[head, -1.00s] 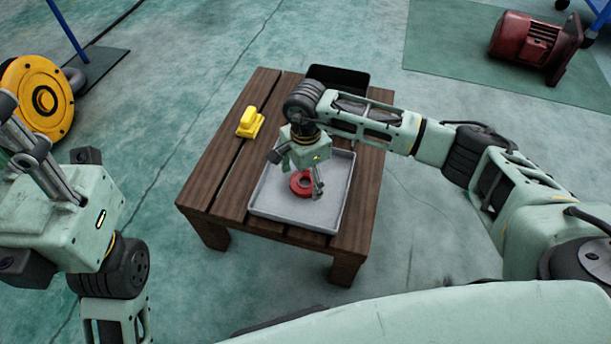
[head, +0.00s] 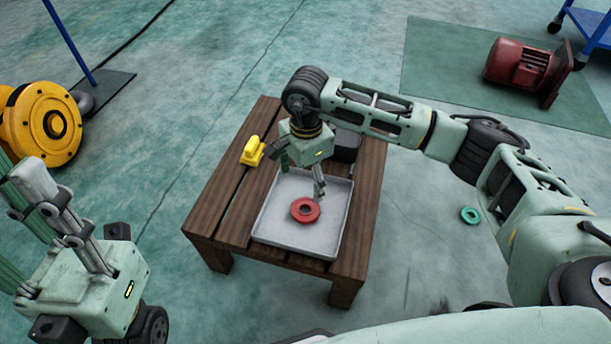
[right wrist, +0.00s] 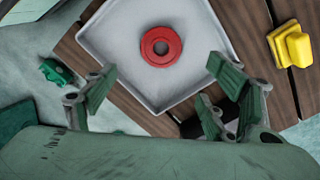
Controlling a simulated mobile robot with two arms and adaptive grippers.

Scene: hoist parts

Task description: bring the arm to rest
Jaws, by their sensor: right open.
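My right gripper (head: 302,176) is open and empty above the far part of the grey tray (head: 262,235) on the wooden table. A red ring (head: 305,210) lies flat in the tray, apart from the fingers. In the right wrist view the ring (right wrist: 161,46) lies in the tray beyond my spread fingers (right wrist: 165,85). My left gripper (head: 45,225) is at the left edge of the head view, away from the table. Its fingers are partly cut off, so I cannot tell whether it is open or shut.
A yellow block (head: 252,151) stands at the table's left side. A black bin (head: 345,147) is at the back, partly hidden by my right arm. A red motor (head: 520,65) and yellow wheel (head: 48,122) stand farther off.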

